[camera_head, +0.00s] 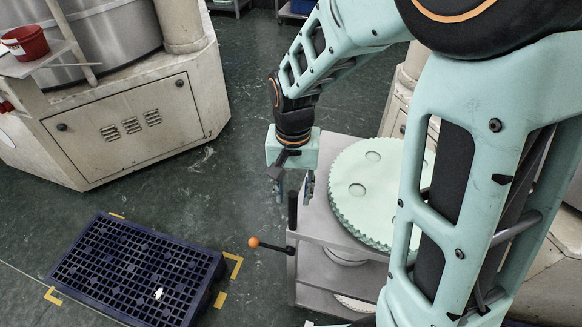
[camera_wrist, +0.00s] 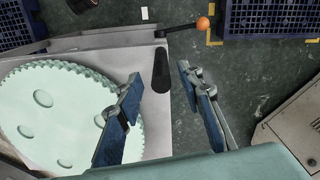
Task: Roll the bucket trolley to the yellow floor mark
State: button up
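My gripper (camera_head: 290,188) hangs pointing down, open and empty, over the left edge of a grey metal stand (camera_head: 318,224). A black upright handle (camera_head: 292,211) rises at that edge. In the wrist view the handle (camera_wrist: 161,71) lies between and beyond the parted blue-padded fingers, with no visible contact. A large pale green toothed disc (camera_head: 362,190) rests on the stand. I cannot tell whether this stand is the bucket trolley; its wheels are not visible. Yellow corner marks (camera_head: 220,299) on the floor surround a dark blue pallet (camera_head: 204,262).
A lever with an orange knob (camera_head: 253,242) sticks out left from the stand towards the pallet. A red bucket (camera_head: 25,43) sits on a shelf at a large machine (camera_head: 125,128) at upper left. Dark green floor between machine and stand is clear.

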aim_at(293, 208)
notch_tip(293, 208, down, 6)
jog(key=shift+f, duration=0.1)
dwell(0.4)
jog(key=shift+w, duration=0.1)
grip_shut()
